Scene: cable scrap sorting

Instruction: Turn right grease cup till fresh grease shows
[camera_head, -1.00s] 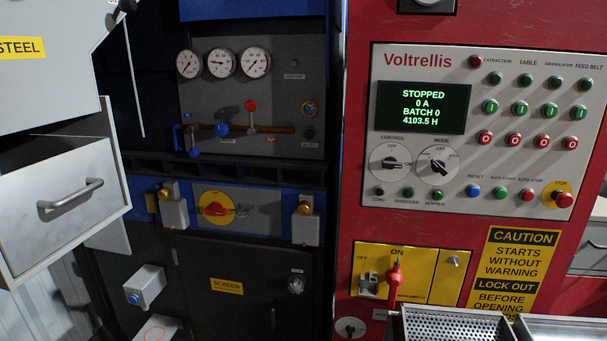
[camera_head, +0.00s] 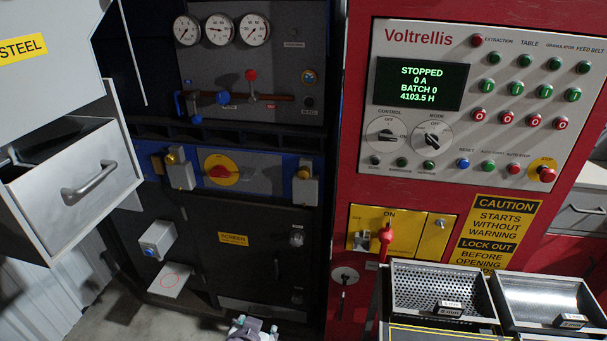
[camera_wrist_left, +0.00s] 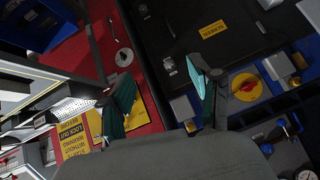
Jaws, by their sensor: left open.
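Two grey blocks with brass-coloured caps, which look like the grease cups, flank a red switch on a yellow disc (camera_head: 221,169). The right cap (camera_head: 303,172) sits on top of its block; the left cap (camera_head: 172,157) is similar. I cannot make out any grease. In the left wrist view the scene is upside down, and the right block (camera_wrist_left: 183,107) shows just beyond one finger. My left gripper (camera_head: 256,326) is at the bottom edge of the head view, well below the right cup. Its teal-padded fingers (camera_wrist_left: 160,97) are spread and empty. My right gripper is not seen.
A red cabinet with a control panel (camera_head: 388,150) stands right of the cups. A red-handled switch (camera_head: 386,238) is below the panel. A grey drawer (camera_head: 80,195) juts out at left. The floor at lower left is clear.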

